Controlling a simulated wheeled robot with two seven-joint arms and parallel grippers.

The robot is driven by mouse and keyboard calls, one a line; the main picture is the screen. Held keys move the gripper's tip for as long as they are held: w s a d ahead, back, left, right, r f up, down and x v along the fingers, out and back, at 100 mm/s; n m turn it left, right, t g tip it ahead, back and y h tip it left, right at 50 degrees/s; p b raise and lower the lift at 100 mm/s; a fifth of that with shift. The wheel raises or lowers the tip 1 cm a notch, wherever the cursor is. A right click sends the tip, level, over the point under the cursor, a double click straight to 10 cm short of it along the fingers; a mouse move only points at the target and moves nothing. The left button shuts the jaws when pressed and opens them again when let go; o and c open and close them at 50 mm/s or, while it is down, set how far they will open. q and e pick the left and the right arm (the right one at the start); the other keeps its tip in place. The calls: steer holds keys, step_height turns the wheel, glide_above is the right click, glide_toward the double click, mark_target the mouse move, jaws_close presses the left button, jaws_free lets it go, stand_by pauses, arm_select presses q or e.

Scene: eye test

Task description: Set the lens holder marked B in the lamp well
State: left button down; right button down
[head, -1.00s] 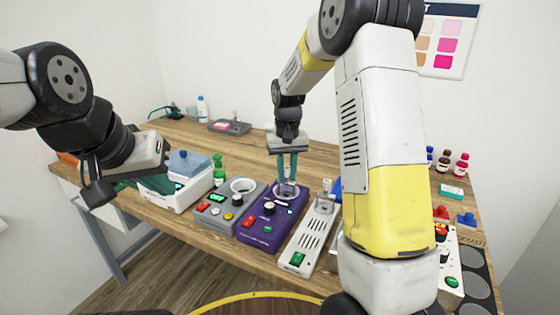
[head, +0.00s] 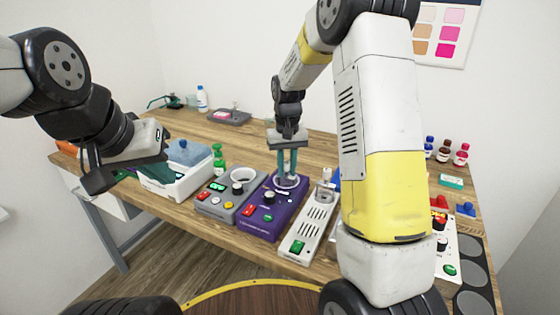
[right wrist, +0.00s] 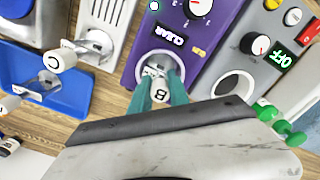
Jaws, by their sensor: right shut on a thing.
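My right gripper (head: 287,172) points down over the purple device (head: 262,219), its teal fingers shut on the lens holder marked B (right wrist: 157,90). The holder is upright at the round well (right wrist: 160,62) of the purple device, whose display reads CLEAR. Its lower end lies within the well's ring; I cannot tell whether it is fully seated. A holder marked C (right wrist: 62,59) stands in the white grilled device (head: 308,228) beside it. My left gripper (head: 125,172) hangs at the left near the white bin; its finger opening is unclear.
A grey device (head: 222,205) with an empty round opening (right wrist: 233,84) and OFF display adjoins the purple one. A blue tray (right wrist: 75,98) holds another clear-disc holder. A white bin (head: 195,188) and green bottle (head: 218,160) stand left. Small bottles (head: 444,151) stand right. The table behind is mostly clear.

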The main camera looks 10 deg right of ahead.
steer(key=shift+f, duration=0.3)
steer(key=c, duration=0.8)
jaws_free()
steer(key=shift+c, duration=0.2)
steer(key=shift+r, duration=3)
